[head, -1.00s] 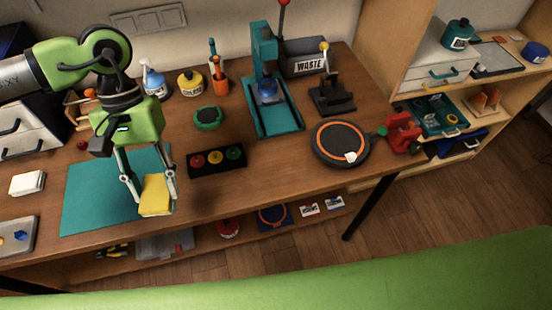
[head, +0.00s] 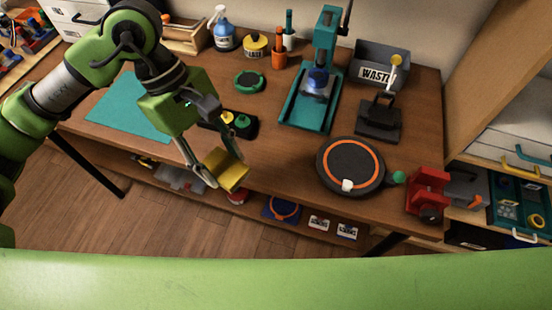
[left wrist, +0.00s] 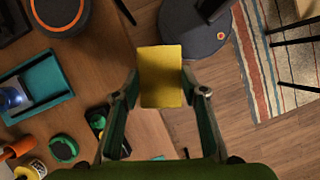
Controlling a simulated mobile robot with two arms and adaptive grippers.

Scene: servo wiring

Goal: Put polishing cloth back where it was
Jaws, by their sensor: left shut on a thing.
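The yellow polishing cloth (head: 228,172) is a folded, block-like piece held by my left gripper (head: 212,170). In the head view it is in front of the workbench's front edge, above the lower shelf as pictured. In the left wrist view the cloth (left wrist: 161,76) sits between the two fingertips of the left gripper (left wrist: 162,92), with floor and bench edge behind it. My right gripper does not show.
The bench holds a teal mat (head: 130,106), a button box (head: 240,124), a round turntable (head: 350,163) with an orange ring, a teal press (head: 308,105), a red vise (head: 427,190) and a grey waste bin (head: 380,68). Bare wood lies between the button box and turntable.

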